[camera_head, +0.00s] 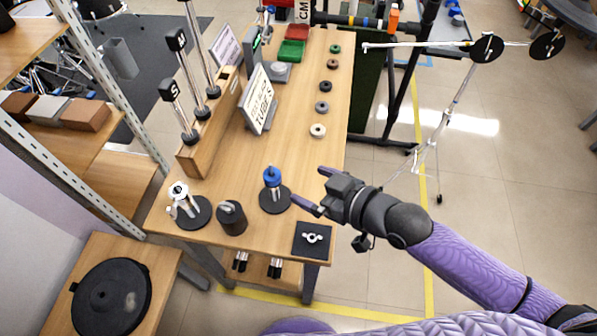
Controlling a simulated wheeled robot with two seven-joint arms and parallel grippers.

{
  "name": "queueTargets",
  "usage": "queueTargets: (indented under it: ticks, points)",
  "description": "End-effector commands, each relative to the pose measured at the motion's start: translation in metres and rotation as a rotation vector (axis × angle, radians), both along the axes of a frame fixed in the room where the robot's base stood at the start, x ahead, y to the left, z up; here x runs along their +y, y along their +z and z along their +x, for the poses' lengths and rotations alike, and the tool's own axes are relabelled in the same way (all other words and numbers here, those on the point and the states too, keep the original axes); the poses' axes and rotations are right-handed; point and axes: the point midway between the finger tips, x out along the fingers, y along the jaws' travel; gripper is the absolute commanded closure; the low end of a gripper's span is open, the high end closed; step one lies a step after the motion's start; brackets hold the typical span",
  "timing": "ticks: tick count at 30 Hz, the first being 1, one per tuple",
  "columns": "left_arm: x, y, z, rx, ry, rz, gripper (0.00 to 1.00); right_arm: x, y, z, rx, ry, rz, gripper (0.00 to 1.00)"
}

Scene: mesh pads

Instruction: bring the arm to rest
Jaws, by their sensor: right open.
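My right gripper (315,189) comes in from the right over the near part of the wooden table (305,115). Its jaws are open and nothing shows between them. Its fingers are near a blue-topped post on a round black base (273,182), which stands just to their left. A black square pad (312,246) with a silver wing-shaped piece (312,237) on it lies below the gripper, at the table's near right corner. My left gripper is not in view.
A black cylinder (232,218) and a silver stand on a black disc (191,208) are on the table's near left. A wooden block with upright rods (205,140), a "TUBES" sign (260,104) and a row of rings (318,130) stand farther back. Open floor (500,190) lies right.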

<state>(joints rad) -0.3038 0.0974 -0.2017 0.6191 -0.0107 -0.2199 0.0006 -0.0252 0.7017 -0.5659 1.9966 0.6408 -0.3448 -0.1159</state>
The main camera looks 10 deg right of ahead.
Motion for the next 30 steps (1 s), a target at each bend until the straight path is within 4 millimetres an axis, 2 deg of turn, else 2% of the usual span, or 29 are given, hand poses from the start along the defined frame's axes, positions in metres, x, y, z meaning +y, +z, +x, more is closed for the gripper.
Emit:
queueTargets:
  ticks: [18, 20, 24, 26, 30]
  points:
    - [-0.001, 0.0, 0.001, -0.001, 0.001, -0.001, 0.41, 0.001, -0.001, -0.002, 0.007, 0.0, -0.004, 0.06]
    - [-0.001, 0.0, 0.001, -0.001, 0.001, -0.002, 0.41, 0.006, -0.005, -0.01, 0.042, -0.004, -0.021, 0.06]
    - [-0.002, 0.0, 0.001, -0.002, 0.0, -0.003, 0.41, 0.009, -0.019, -0.041, 0.203, -0.072, -0.123, 0.06]
    - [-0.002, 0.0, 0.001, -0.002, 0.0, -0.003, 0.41, 0.001, -0.025, -0.054, 0.285, -0.128, -0.174, 0.06]
    - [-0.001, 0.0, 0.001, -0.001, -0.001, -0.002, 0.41, -0.026, -0.036, -0.089, 0.485, -0.281, -0.284, 0.06]
